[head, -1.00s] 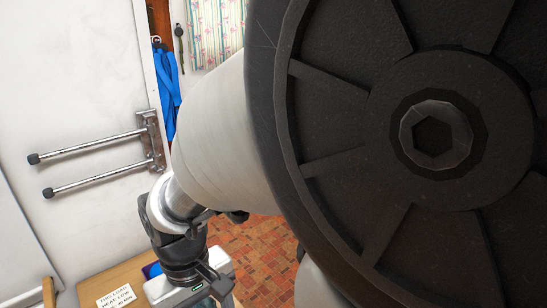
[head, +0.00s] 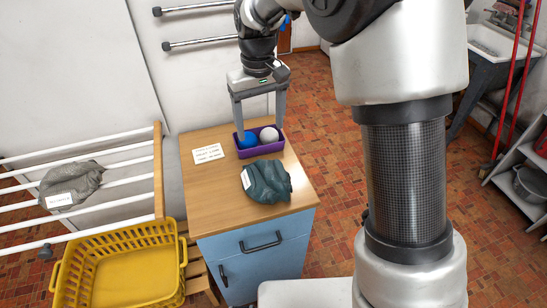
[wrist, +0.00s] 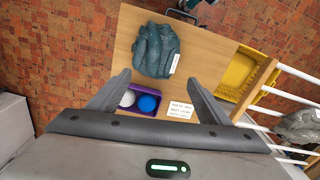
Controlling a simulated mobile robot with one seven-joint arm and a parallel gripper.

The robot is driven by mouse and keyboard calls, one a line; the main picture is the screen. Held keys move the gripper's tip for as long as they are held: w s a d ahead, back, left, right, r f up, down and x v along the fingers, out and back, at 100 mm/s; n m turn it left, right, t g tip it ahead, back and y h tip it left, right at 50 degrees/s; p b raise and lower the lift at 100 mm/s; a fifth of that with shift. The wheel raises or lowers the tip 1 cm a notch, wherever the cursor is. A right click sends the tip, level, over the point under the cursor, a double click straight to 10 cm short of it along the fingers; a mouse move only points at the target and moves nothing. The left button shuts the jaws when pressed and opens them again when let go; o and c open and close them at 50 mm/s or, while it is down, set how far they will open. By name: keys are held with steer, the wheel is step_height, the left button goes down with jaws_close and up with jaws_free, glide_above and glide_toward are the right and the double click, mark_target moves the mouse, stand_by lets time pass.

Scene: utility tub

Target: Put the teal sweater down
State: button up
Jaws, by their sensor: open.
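The teal sweater (head: 266,182) lies crumpled on the wooden top of the blue cabinet, near its front edge, with a white tag on it. It also shows in the wrist view (wrist: 156,50), beyond the fingertips. My gripper (head: 259,133) is open and empty. It hangs over the back of the cabinet top, above the purple tray, apart from the sweater. In the wrist view its two fingers (wrist: 158,88) stand wide apart with nothing between them.
The purple tray (head: 271,149) holds a blue ball (head: 247,140) and a white ball (head: 269,135). A paper note (head: 208,153) lies left of it. A yellow basket (head: 130,229) stands front left. A grey garment (head: 70,184) lies on a white rack (head: 118,162).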

glide_above(265, 168)
steer(key=f, duration=1.1)
steer(key=shift+a+f, duration=0.4)
steer(key=shift+d+f+p, duration=0.2)
steer(key=shift+f, duration=1.2)
steer(key=shift+d+f+p, duration=0.15)
steer(key=shift+f+p, duration=0.05)
steer(key=shift+f, duration=1.15)
jaws_close()
